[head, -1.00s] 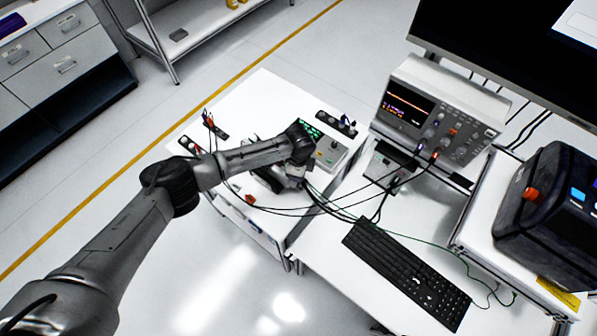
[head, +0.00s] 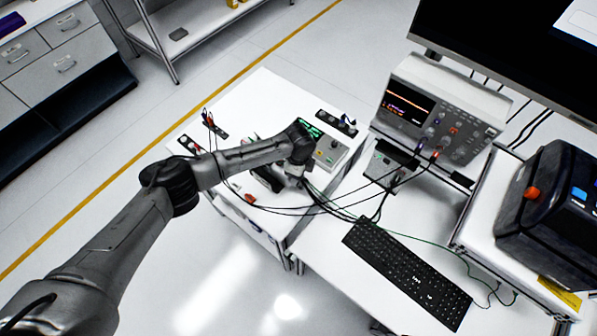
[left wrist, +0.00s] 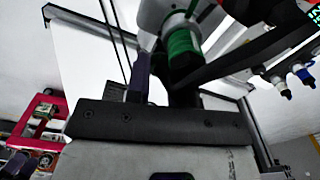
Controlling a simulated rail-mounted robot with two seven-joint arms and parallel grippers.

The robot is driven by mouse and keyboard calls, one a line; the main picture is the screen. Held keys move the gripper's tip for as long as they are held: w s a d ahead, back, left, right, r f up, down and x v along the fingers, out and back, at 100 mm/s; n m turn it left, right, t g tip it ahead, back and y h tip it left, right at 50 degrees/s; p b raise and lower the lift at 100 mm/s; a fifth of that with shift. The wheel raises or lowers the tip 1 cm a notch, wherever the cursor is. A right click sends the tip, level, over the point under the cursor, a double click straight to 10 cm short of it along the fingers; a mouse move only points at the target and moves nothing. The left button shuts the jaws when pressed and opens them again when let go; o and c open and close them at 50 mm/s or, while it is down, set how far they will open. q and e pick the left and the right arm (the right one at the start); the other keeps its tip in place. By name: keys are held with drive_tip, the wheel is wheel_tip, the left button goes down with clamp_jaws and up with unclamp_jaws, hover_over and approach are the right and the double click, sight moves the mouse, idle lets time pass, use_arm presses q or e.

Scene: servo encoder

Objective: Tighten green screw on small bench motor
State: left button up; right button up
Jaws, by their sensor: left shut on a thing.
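In the left wrist view a green ringed part, which looks like the green screw (left wrist: 183,48), sits just beyond my left gripper (left wrist: 160,62). The fingers reach up to it, one on its left side and a dark one below it, and the jaws are shut on it. A pale rounded housing (left wrist: 160,12) lies right behind the green part. In the head view my left gripper (head: 294,180) is low over the white bench, largely covered by my own wrist. The motor is mostly hidden there by my arm, and the screw cannot be made out. My right gripper is not in view.
A control box with a green display (head: 330,150) stands close beside my wrist. Black cables (head: 330,208) run from there toward the oscilloscope (head: 425,110). A keyboard (head: 407,272) lies at the front right. A red frame (left wrist: 45,120) shows at the left wrist view's left.

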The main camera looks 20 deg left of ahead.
use_arm(q)
drive_tip(key=shift+m+b, duration=0.65)
drive_tip(key=shift+m, duration=2.25)
drive_tip(key=o, duration=0.5)
drive_tip(key=shift+r, duration=0.1)
wheel_tip(320, 180, up, 3)
drive_tip(key=p, duration=0.3)
drive_tip(key=shift+r, duration=0.2)
wheel_tip(320, 180, up, 6)
drive_tip(key=p, duration=0.5)
drive_tip(key=shift+f, duration=0.25)
